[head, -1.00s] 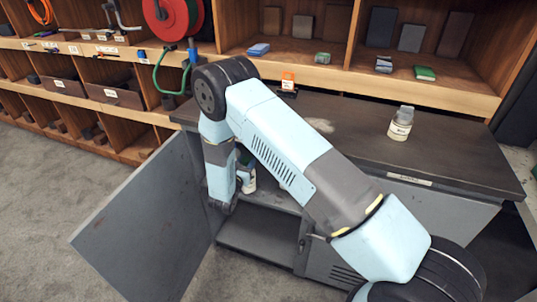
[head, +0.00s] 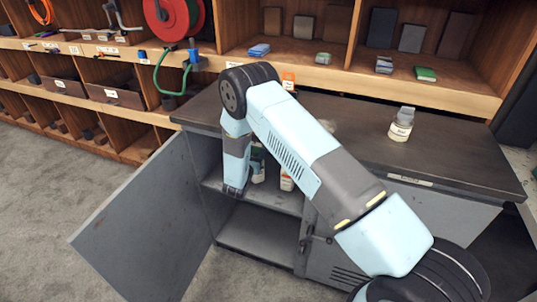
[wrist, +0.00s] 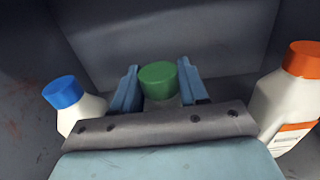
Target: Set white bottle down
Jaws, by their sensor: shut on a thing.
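A bottle with a green cap (wrist: 158,77) stands between the two blue fingers of my gripper (wrist: 157,88) in the wrist view. My gripper is shut on it. Only the cap and a pale bit below it show; the wrist housing hides the lower body, so I cannot tell whether its base touches the shelf. In the head view my arm reaches down into the open cabinet. A partly hidden bottle with green and white on it (head: 258,168) shows just right of the arm's end. My fingers cannot be made out there.
A white bottle with a blue cap (wrist: 78,103) stands left of my gripper, and a white bottle with an orange cap (wrist: 288,95) stands right. The cabinet door (head: 140,220) is open at left.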

